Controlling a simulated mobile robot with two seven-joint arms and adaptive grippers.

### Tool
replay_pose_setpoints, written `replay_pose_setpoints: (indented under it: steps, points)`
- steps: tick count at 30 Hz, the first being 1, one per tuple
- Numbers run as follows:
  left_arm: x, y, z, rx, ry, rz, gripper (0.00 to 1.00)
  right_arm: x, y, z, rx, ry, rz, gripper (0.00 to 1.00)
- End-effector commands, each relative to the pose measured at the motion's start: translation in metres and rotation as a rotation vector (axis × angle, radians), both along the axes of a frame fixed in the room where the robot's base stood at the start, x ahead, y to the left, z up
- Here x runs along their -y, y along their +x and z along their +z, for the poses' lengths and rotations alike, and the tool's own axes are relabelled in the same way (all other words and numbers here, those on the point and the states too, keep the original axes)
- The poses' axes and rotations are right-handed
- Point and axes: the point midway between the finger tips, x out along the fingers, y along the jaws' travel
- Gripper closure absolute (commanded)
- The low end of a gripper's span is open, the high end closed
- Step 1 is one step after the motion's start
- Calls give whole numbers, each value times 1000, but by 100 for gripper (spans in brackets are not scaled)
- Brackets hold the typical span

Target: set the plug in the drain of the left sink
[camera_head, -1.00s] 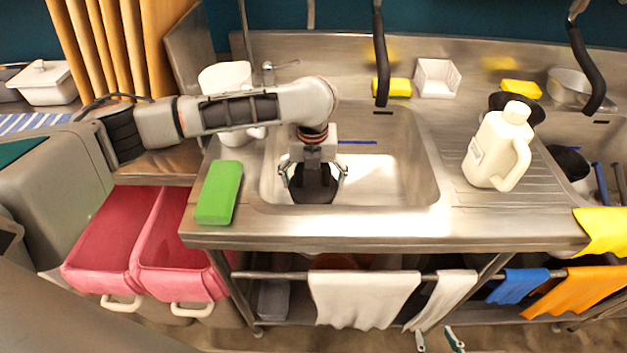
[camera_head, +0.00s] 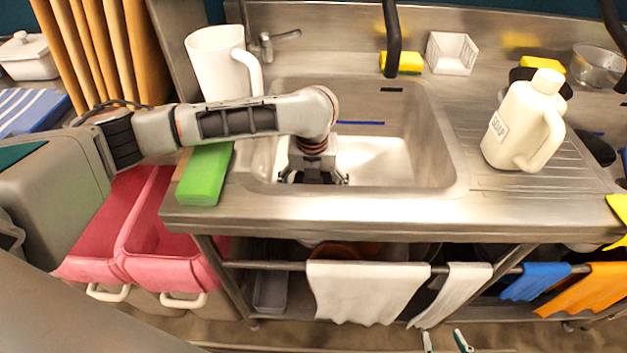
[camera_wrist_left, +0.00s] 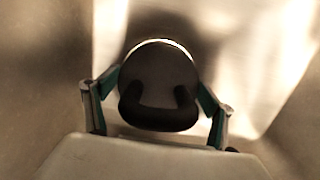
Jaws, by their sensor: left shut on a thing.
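The left sink (camera_head: 420,125) is a steel basin in the middle of the head view. My left gripper (camera_head: 313,178) points down inside its left part, and the front rim cuts off its fingertips. In the left wrist view, my left gripper (camera_wrist_left: 157,115) has its fingers on both sides of a dark round plug with a handle (camera_wrist_left: 158,75). A bright rim curves along the plug's far edge. The drain is not clearly seen, and I cannot tell whether the plug touches it. My right gripper (camera_head: 446,341) shows only its two parted fingertips at the bottom edge, with nothing between them.
A white mug (camera_head: 215,62) and green sponge (camera_head: 206,172) stand left of the sink. A tap (camera_head: 267,42) is behind it. A soap jug (camera_head: 524,122) stands on the drainboard at right. Cloths (camera_head: 365,290) hang on the front rail.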

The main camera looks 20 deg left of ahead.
Motion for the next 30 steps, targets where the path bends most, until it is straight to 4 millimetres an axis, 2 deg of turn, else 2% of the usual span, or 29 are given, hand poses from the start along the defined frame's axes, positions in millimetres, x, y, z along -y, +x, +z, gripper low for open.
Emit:
replay_pose_setpoints:
  steps: [6,30]
  points:
    - [0,0,-9,-1,1,1,42,-2,-5,-4,-11,3,2,60]
    - [0,0,-15,-1,0,0,42,-3,-4,1,-6,4,2,60]
